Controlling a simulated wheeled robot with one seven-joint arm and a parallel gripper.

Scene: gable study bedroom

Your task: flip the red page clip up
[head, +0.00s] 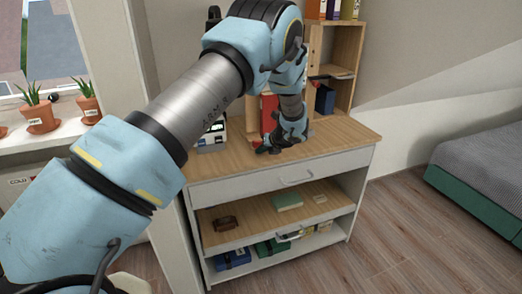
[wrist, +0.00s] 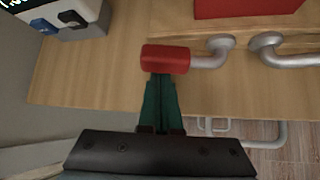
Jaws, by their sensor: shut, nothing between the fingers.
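The red page clip (wrist: 165,58) shows in the wrist view as a red block on the end of a bent grey rod, lying low in front of a wooden ledge. My gripper (wrist: 161,80) is shut and empty, its dark green fingers pointing at the clip's near side. The fingertips overlap the clip's lower edge in the picture; I cannot tell whether they touch it. In the head view my gripper (head: 266,150) is low over the desk top, in front of a red upright thing (head: 268,112).
A second bent grey rod (wrist: 267,42) is right of the clip, its far end out of view. A red panel (wrist: 248,8) stands behind. A white-and-grey device (wrist: 75,15) is at the left. The wooden desk top (head: 340,135) is clear at the right.

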